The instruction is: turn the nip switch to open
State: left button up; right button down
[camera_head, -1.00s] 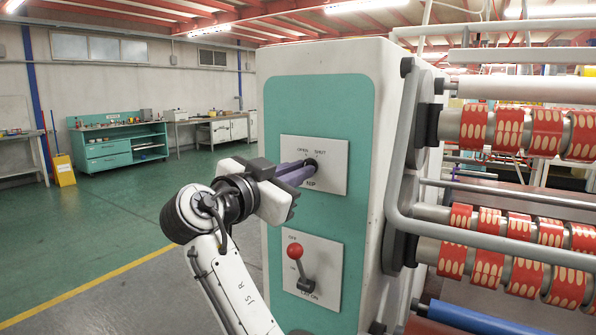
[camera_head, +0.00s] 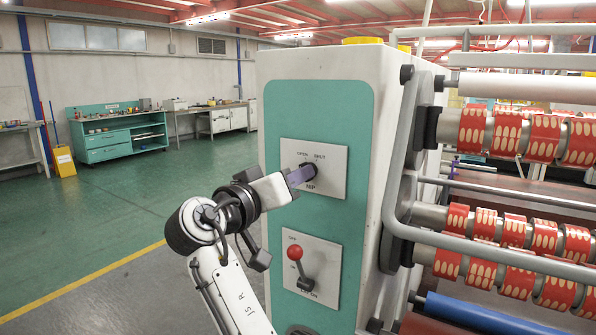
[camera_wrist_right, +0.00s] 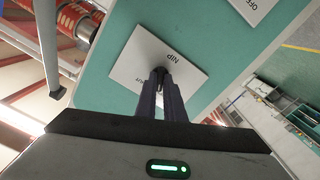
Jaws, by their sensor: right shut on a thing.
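The nip switch (camera_head: 312,166) is a small dark knob on a white plate (camera_head: 332,184) marked OPEN at upper left, SHUT at upper right and NIP below. The plate is on the green front of the machine cabinet. My right gripper (camera_head: 303,175) reaches it from the lower left, its purple-grey fingers shut on the knob. In the right wrist view the two fingers (camera_wrist_right: 161,88) lie close together at the dark knob (camera_wrist_right: 158,74). The fingers hide most of the knob, so I cannot tell which label it points to. My left gripper is not in view.
Below is a second white plate (camera_head: 322,283) with a red-ball lever (camera_head: 298,262), close under my right wrist. Rollers with red patterned tape (camera_head: 547,138) and a grey bent bar (camera_head: 440,237) are at the right. The floor at the left is clear up to the workbenches (camera_head: 118,137).

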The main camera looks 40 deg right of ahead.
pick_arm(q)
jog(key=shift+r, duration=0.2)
pick_arm(e)
jog(key=shift+n, duration=0.3)
jog(key=c, duration=1.9)
grip_release()
jog(key=shift+o, duration=0.2)
